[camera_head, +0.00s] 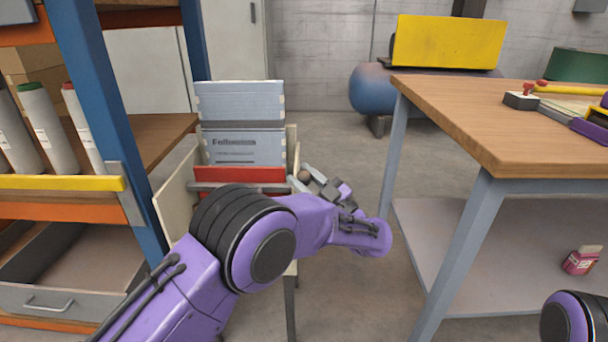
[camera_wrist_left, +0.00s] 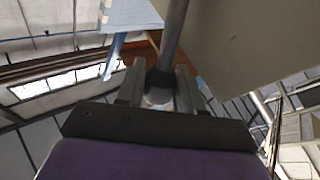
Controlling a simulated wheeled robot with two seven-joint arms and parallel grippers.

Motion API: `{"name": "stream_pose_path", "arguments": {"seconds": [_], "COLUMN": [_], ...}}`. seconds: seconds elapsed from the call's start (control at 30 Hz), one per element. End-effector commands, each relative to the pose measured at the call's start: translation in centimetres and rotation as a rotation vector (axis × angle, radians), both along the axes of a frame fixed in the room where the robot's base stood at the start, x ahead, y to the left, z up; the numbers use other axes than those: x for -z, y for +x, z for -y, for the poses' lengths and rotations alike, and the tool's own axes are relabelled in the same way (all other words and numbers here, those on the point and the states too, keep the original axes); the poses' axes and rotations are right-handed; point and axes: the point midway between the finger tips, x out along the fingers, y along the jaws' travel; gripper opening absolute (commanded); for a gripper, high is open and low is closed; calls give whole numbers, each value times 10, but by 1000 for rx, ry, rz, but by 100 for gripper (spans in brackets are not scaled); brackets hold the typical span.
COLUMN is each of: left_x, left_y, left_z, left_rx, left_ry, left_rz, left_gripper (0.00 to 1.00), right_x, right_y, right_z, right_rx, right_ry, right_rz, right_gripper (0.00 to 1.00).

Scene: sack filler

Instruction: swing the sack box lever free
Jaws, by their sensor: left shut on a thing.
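The sack box (camera_head: 242,150) stands in the middle of the head view, with grey-blue printed sacks or panels, a red strip and pale side boards. Its lever shows as a grey rod with a dark collar (camera_wrist_left: 174,40) in the left wrist view. My left gripper (camera_head: 322,184) is at the box's right side, partly hidden behind my own wrist. In the wrist view its two fingers (camera_wrist_left: 158,92) are closed around the lever's end. A small round brownish knob (camera_head: 304,176) shows near the gripper in the head view. My right gripper is out of view.
A shelf rack (camera_head: 75,120) with blue posts and several tubes stands close on the left. Bare floor lies between box and bench.

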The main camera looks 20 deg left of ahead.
Motion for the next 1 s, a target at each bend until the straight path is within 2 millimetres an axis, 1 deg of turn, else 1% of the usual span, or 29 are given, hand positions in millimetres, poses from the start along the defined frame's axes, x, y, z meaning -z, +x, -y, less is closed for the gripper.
{"name": "stream_pose_path", "arguments": {"seconds": [0.07, 0.1, 0.13, 0.17, 0.53, 0.63, 0.73, 0.8, 0.83, 1.0], "left_x": [0, 0, 1, 1, 1, 0, -4, -9, -5, -5], "left_y": [0, 0, 0, 0, 0, 2, 12, 22, 27, 52], "left_z": [0, 0, 0, 0, 0, -2, -6, -9, -10, -17], "left_rx": [1, 1, 1, 1, -1, -4, -7, -6, -6, -1], "left_ry": [-2, -2, -2, -2, -3, -14, -44, -75, -86, -149], "left_rz": [-1, -1, -2, -2, -4, -28, -115, -208, -251, -469], "left_gripper": [0, 40, 49, 57, 57, 57, 57, 57, 57, 57], "right_x": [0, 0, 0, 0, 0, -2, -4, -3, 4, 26], "right_y": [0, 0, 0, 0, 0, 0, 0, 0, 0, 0], "right_z": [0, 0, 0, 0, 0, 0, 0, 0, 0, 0], "right_rx": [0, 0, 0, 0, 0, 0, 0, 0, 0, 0], "right_ry": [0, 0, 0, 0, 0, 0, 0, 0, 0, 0], "right_rz": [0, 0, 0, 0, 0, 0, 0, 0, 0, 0], "right_gripper": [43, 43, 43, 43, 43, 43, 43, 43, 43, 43]}}
